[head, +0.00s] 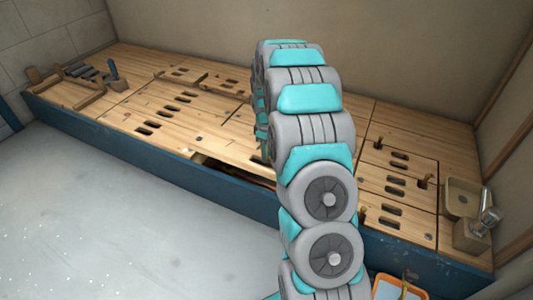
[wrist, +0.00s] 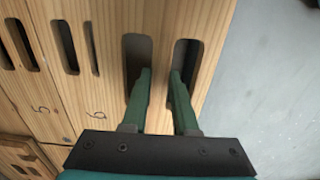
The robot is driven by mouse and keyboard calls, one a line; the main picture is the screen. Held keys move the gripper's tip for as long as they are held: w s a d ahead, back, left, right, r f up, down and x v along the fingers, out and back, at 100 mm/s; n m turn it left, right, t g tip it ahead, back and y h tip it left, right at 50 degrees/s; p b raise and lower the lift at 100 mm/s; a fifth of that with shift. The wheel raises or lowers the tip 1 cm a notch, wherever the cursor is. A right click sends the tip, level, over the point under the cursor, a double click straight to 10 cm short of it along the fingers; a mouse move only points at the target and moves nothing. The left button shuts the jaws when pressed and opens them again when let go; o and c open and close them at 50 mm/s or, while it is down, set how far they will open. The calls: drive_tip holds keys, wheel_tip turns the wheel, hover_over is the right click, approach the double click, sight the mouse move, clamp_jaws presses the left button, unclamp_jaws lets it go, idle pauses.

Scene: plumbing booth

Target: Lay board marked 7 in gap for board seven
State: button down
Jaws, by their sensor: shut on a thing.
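In the wrist view, the two green fingers of my gripper (wrist: 160,78) reach into two neighbouring slots of a pale wooden board (wrist: 205,25). They are shut on the wooden bar between these slots. The gripper hides any number on this board, so I cannot read a 7. I cannot tell whether the board is raised or flat. Boards marked 6 (wrist: 110,20) and 5 (wrist: 45,92) show to the left. In the head view, a dark gap (head: 235,168) is open at the bench's front edge, partly behind my arm. My arm hides most of the gripper there.
The long bench (head: 170,100) has a top of slotted boards and a blue front. A wooden frame and tools (head: 75,85) lie at its left end. A wooden tray (head: 462,198) and a metal fitting (head: 478,232) are at the right. An orange bin (head: 395,288) stands in front.

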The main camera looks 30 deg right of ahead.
drive_tip(key=shift+f+b, duration=0.65)
drive_tip(key=shift+f, duration=1.5)
drive_tip(key=shift+p, duration=0.35)
drive_tip(key=shift+f, duration=1.8)
drive_tip(key=c, duration=0.6)
unclamp_jaws()
